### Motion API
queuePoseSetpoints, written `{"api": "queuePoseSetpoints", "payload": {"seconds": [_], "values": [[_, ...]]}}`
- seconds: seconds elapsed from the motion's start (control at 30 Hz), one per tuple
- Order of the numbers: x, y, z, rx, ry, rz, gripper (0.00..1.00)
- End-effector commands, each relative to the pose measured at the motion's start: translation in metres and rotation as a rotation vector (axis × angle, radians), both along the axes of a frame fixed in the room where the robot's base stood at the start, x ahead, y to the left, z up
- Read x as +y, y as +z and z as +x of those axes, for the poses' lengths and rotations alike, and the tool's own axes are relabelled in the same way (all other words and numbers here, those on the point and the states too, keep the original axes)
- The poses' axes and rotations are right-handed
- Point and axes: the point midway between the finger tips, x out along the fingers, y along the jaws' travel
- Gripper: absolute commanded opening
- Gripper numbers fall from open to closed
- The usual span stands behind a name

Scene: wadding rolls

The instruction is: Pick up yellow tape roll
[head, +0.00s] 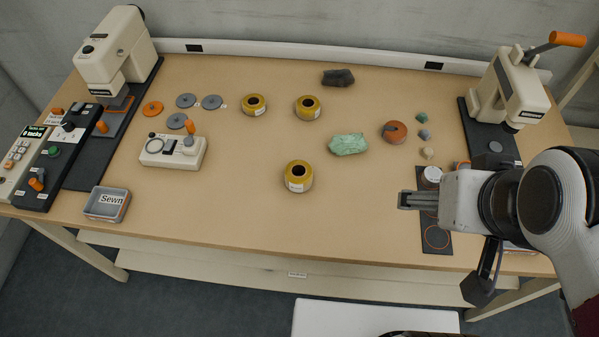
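Three yellow tape rolls with dark centres and pale labels lie flat on the table. One yellow tape roll (307,181) is nearest the front, near the table's middle. A second yellow tape roll (312,114) is behind it, and a third yellow tape roll (246,107) is at the back left. My gripper (403,200) is at the right, well apart from all three rolls, above a dark strip near the front edge. Its fingers point left and look seen from the side, so I cannot tell the gap between them. No roll is at the fingers.
A green cloth-like lump (348,144), a dark lump (338,77) and an orange-brown disc (395,132) lie right of the rolls. A small switch box (173,152) and a tray marked Sewn (107,203) are left. Tabletop (240,205) around the front roll is clear.

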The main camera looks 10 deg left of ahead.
Motion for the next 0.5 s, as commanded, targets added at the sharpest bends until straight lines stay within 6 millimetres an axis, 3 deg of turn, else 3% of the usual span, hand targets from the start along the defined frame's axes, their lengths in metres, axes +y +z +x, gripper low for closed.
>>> {"api": "queuePoseSetpoints", "payload": {"seconds": [0.33,0.5], "values": [[-0.001,-0.001,0.002,-0.001,0.001,-0.005,0.68],[-0.008,-0.003,0.015,-0.011,0.007,-0.034,0.68]]}}
